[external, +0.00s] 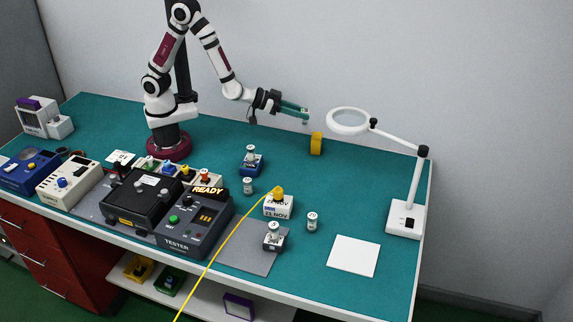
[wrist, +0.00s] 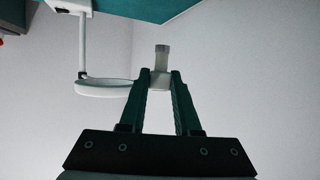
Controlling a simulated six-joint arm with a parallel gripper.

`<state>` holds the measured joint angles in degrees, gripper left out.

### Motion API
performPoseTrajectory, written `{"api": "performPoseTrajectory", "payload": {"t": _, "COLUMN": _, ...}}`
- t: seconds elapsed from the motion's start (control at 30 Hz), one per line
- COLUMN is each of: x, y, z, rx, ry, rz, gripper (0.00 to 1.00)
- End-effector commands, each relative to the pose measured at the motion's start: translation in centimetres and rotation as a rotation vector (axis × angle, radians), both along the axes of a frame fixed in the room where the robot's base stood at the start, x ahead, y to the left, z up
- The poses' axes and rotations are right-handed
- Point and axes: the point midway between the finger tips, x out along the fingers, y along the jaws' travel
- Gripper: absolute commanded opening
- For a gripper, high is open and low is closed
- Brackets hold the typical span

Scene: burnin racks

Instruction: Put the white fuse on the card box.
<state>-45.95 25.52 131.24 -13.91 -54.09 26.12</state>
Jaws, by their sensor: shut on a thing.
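My gripper (external: 303,115) is raised above the back of the bench and points right. In the wrist view its green fingers (wrist: 161,85) are shut on a small pale cylinder that looks like the white fuse (wrist: 161,60). Its outer end sticks out beyond the fingertips. In the external view only a small pale bit shows at the tips. No box is clearly marked as the card box. A white box (external: 284,208) marked "21 NOV", with a yellow piece (external: 277,193) on top, stands on the bench; I cannot tell whether it is the card box.
Small white cylinders stand on the bench (external: 247,186) (external: 312,222). A black READY tester (external: 195,226) is in front. A yellow cable (external: 232,233) crosses the front edge.

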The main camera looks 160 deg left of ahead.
Motion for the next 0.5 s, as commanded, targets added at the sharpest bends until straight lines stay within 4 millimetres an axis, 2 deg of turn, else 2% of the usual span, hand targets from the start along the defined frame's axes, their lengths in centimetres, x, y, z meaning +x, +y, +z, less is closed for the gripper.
{"api": "performPoseTrajectory", "payload": {"t": 0.1, "x": -2.3, "y": 3.2, "z": -2.5, "rx": -0.004, "ry": 0.003, "rz": 0.008, "gripper": 0.0}}
{"api": "performPoseTrajectory", "payload": {"t": 0.23, "x": -4.3, "y": 6.2, "z": -4.6, "rx": -0.004, "ry": 0.002, "rz": 0.005, "gripper": 0.0}}
{"api": "performPoseTrajectory", "payload": {"t": 0.37, "x": -5.2, "y": 7.8, "z": -5.7, "rx": -0.002, "ry": 0.0, "rz": 0.0, "gripper": 0.0}}
{"api": "performPoseTrajectory", "payload": {"t": 0.5, "x": -5.3, "y": 8.0, "z": -8.5, "rx": -0.006, "ry": 0.002, "rz": -0.002, "gripper": 0.0}}
